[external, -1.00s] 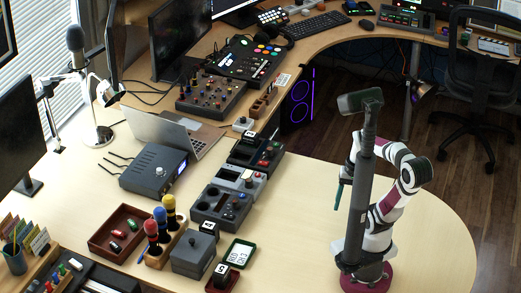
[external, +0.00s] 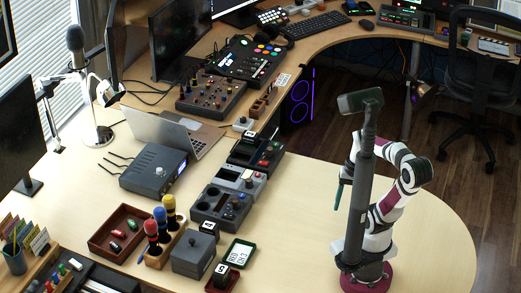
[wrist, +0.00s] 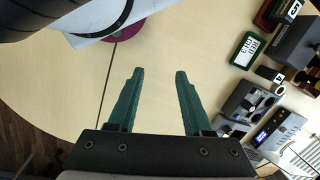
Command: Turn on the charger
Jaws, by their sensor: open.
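My gripper (external: 338,197) hangs above the right part of the table, pointing down. In the wrist view its two green fingers (wrist: 159,75) are apart, with only bare tabletop between them. No label marks a charger, and I cannot tell which device it is. A row of control modules stands left of my arm: a grey one with dark round parts (external: 220,207), a lighter grey one (external: 240,182) and a dark one with a red part (external: 256,151). A grey box with a blue display (external: 155,171) stands left of them. The switches are too small to read.
A green-framed sign (external: 239,253), a grey lidded box (external: 194,254), a holder with coloured-top tools (external: 166,246) and a dark red tray (external: 119,233) stand at the front. A laptop (external: 160,130) is behind. Bare tabletop (external: 300,205) lies between the modules and my arm.

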